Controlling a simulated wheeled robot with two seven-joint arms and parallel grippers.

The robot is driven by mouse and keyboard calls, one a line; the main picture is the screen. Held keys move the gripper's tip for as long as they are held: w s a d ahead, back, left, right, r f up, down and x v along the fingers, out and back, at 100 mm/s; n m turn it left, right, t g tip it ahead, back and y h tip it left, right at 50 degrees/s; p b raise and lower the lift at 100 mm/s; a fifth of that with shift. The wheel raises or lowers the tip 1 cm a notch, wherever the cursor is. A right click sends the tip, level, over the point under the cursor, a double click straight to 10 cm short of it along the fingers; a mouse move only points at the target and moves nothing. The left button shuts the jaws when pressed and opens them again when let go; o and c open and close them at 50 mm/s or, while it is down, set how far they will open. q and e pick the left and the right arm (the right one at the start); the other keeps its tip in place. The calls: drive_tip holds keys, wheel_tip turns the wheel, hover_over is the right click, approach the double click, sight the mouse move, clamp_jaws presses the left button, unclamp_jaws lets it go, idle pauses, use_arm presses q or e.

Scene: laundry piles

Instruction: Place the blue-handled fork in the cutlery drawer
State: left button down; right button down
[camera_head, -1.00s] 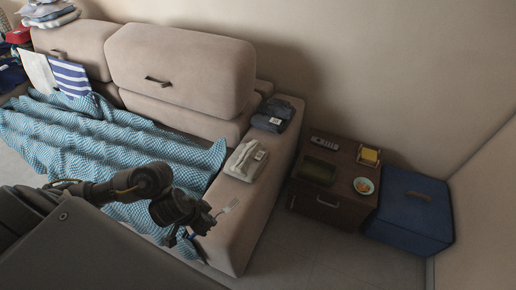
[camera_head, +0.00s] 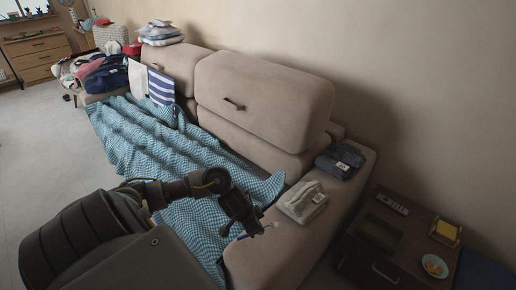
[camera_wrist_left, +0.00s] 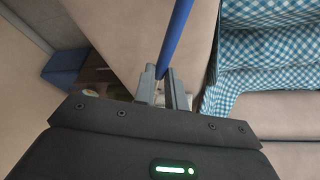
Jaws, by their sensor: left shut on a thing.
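My left gripper (camera_head: 246,231) is shut on the blue-handled fork (camera_head: 242,237) above the sofa's near arm. In the left wrist view the fork's blue handle (camera_wrist_left: 177,35) runs up from between the fingers (camera_wrist_left: 165,85). The fork's pale head shows small and faint beside the gripper in the head view. No drawer is marked as the cutlery drawer. A dark side table (camera_head: 408,248) with a drawer front stands at lower right, and a wooden dresser (camera_head: 38,57) with shut drawers stands at far upper left. My right gripper is not in view.
The beige sofa (camera_head: 265,95) carries a blue checked blanket (camera_head: 150,140). A remote (camera_head: 392,204), a tray and a bowl (camera_head: 434,266) sit on the side table. Open floor (camera_head: 40,150) lies at left.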

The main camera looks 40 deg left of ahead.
sight(258, 237)
use_arm(q)
drive_tip(key=shift+w+a+f, duration=0.1)
drive_tip(key=shift+w+f, duration=0.05)
drive_tip(key=shift+w+a+f, duration=0.15)
drive_tip(key=shift+f, duration=0.1)
wheel_tip(258, 237, down, 2)
drive_tip(key=shift+f+b, duration=0.25)
drive_tip(key=shift+b, duration=0.5)
drive_tip(key=shift+w+f, duration=0.1)
drive_tip(key=shift+f, duration=0.4)
drive_tip(key=c, duration=1.5)
unclamp_jaws()
drive_tip(key=shift+o, duration=0.2)
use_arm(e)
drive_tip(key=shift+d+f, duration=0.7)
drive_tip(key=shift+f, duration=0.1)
